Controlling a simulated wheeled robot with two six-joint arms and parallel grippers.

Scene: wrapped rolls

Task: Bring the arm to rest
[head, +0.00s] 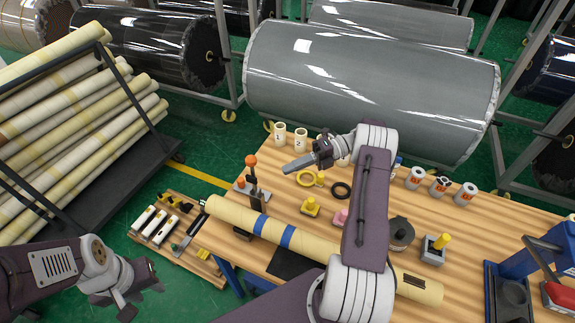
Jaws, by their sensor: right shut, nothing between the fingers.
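My right arm reaches up from the bottom of the head view and bends left over the wooden table (465,215). Its gripper (292,167) is shut and empty, above the back left part of the table near two pale cups. My left gripper (135,287) hangs at the lower left, over the green floor and left of the table. Its fingers are partly turned away, so whether they are open is unclear. A long cream roll with blue bands (250,221) lies across the table, partly hidden behind my right arm.
A rack of cream rolls (70,120) is left, a tool tray (165,222) beside the table.

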